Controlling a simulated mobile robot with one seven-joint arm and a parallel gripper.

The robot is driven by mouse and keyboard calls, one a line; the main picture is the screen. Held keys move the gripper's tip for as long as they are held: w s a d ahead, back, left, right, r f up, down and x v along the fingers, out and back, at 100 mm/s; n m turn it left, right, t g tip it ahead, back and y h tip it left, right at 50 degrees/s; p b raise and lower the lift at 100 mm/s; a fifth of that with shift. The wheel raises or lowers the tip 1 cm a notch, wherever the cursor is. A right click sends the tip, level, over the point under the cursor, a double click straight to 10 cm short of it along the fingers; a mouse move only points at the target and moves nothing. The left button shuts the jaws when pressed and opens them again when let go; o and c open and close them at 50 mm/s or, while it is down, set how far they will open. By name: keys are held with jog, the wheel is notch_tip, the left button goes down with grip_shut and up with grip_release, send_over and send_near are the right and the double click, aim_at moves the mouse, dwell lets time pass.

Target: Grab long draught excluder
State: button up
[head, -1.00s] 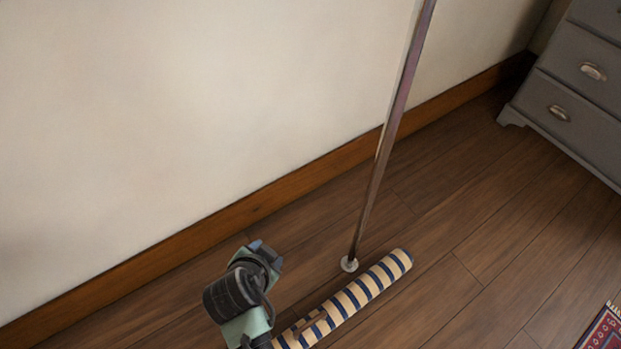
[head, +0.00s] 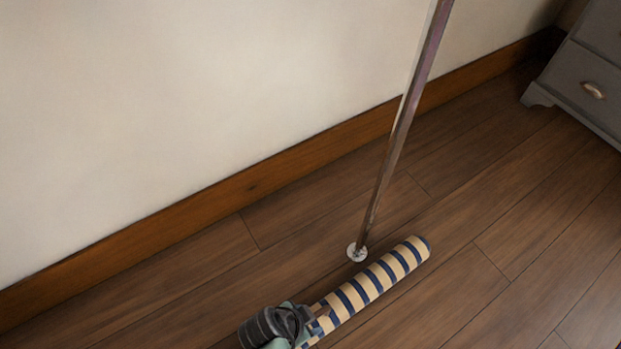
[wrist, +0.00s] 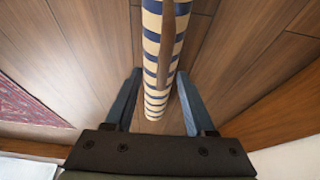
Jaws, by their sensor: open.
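The long draught excluder (head: 370,285) is a cream roll with dark blue stripes lying on the wooden floor. Its near end is hidden behind my arm in the head view. In the wrist view the draught excluder (wrist: 154,75) runs from the top edge down to between the fingers, with a brown strap along its upper part. My gripper (wrist: 156,100) is open, with one finger on each side of the roll and a gap visible on both sides. In the head view my arm's end covers the fingers.
A grey chest of drawers (head: 590,85) stands at the upper right. A red patterned rug (wrist: 28,100) lies left in the wrist view.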

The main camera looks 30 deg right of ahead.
jog(key=shift+x, duration=0.8)
jog(key=b+x, duration=0.5)
jog(key=shift+w+a+f, duration=0.2)
jog(key=shift+a, duration=0.2)
jog(key=shift+r, duration=0.1)
grip_shut()
jog(key=shift+w+r, duration=0.1)
dwell(0.4)
